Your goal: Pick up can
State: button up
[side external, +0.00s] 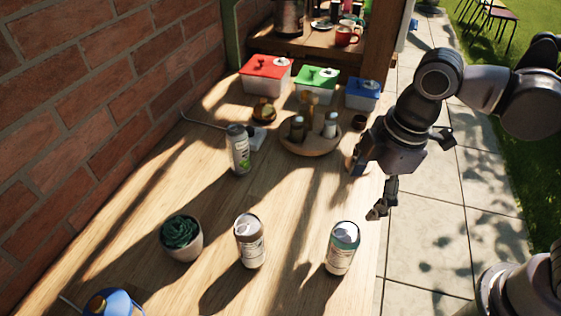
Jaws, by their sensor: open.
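Several cans stand upright on the wooden table (190,215). A taller white can-like container with green marks (238,150) stands farther back. My gripper (378,192) is open and empty. It appears above the table's right edge, up and to the right of the green-topped can and apart from it.
A succulent pot (183,238) stands left of the brown can. A round wooden tray (310,147) holds small bottles. Behind are lidded boxes, red (265,75), green (316,84) and blue (362,93). A brick wall (90,110) borders the left. A blue object (115,303) is front left.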

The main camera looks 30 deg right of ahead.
aim_at(345, 229)
jog(key=s+a+n, duration=0.1)
jog(key=a+n+g, duration=0.1)
jog(key=a+n, duration=0.1)
jog(key=s+a+n, duration=0.1)
jog(key=a, duration=0.1)
jog(key=shift+s+a+f+n+h, duration=0.1)
jog(key=shift+s+a+n+h, duration=0.15)
jog(key=shift+s+n+h, duration=0.15)
jog(key=shift+s+a+f+n+g, duration=0.2)
jog(key=shift+a+n+g, duration=0.1)
jog(key=shift+a+n, duration=0.1)
notch_tip(345, 229, down, 4)
jog(key=shift+f, duration=0.25)
jog(key=shift+s+d+f, duration=0.1)
jog(key=shift+s+f, duration=0.05)
jog(key=shift+f, duration=1.35)
jog(key=shift+s+f, duration=0.1)
jog(key=shift+f, duration=1.35)
jog(key=shift+c, duration=0.4)
jog(key=c, duration=1.4)
